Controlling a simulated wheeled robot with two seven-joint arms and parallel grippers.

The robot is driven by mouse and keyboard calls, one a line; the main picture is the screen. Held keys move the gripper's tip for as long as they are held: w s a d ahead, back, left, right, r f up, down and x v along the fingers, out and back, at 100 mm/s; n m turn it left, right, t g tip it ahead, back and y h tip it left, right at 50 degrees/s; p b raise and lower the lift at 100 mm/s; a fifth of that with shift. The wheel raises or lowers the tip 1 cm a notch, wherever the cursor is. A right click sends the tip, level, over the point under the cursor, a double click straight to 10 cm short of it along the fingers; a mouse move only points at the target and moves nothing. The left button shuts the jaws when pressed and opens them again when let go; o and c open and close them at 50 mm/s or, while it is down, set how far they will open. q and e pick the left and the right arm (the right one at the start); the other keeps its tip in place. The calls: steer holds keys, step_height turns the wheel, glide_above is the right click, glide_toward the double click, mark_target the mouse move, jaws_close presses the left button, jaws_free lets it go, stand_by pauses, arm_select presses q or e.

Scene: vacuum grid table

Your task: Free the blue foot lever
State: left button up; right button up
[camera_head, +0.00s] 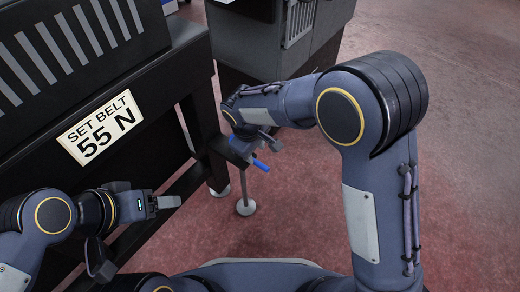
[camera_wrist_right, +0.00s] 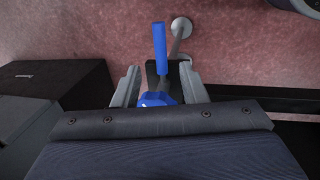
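The blue foot lever (camera_wrist_right: 161,52) shows in the right wrist view as a blue bar pointing away from a dark block, with a wider blue part (camera_wrist_right: 155,99) nearer the camera. My right gripper (camera_wrist_right: 160,78) is open, its two fingers standing apart on either side of the dark block and the lever's near part. In the head view the blue bar (camera_head: 261,165) sticks out below my right gripper (camera_head: 240,148), which hides the rest. My left gripper (camera_head: 168,202) is at the lower left, away from the lever. Its fingers are seen side-on, so their gap is hidden.
A black machine frame with a "SET BELT 55 N" sign (camera_head: 100,128) stands at the left. A grey cabinet (camera_head: 290,40) is behind the right arm. A leg with a round foot (camera_head: 245,207) stands below the lever. The red floor (camera_head: 470,150) at right is clear.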

mark_target(259, 164)
steer(key=f+b, duration=0.1)
steer(key=f, duration=0.1)
steer(key=f+b, duration=0.1)
steer(key=f, duration=0.1)
steer(key=w+d+f+b, duration=0.1)
steer(key=f, duration=0.2)
steer(key=shift+f, duration=0.1)
steer(key=shift+c, duration=0.2)
jaws_close()
